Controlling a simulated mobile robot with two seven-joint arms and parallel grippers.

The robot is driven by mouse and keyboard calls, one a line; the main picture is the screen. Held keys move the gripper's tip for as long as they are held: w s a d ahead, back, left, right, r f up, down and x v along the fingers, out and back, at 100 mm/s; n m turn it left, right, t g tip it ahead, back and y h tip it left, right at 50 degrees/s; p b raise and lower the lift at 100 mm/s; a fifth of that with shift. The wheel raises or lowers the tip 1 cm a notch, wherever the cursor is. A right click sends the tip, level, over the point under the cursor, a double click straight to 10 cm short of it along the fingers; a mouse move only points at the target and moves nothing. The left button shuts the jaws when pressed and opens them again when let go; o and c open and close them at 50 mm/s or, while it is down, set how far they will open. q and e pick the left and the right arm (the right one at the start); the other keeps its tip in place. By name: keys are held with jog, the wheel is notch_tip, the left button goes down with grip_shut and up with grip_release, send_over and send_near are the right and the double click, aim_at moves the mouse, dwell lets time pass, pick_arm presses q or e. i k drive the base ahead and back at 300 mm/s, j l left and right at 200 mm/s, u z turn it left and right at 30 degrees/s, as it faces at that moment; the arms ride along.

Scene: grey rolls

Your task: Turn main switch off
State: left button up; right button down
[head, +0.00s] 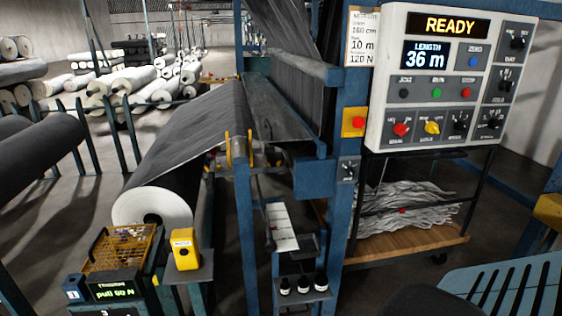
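A white control panel (458,82) hangs at the upper right. Its display (450,26) reads READY, and a smaller display (427,55) reads LENGTH 36 m. A red rotary knob (401,129) sits at its lower left, with a yellow knob (432,128) beside it and black knobs to the right. The label under the red knob is too small to read surely, so I cannot tell whether it is the main switch. A separate small grey switch box (347,170) is on the blue post. Neither of my grippers is in view.
A red button on a yellow box (354,122) is left of the panel. A cart with grey scraps (405,208) is below the panel. A yellow device (185,249) and wire basket (119,249) are at lower left.

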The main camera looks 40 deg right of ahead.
aim_at(399, 129)
jog(key=z, duration=2.25)
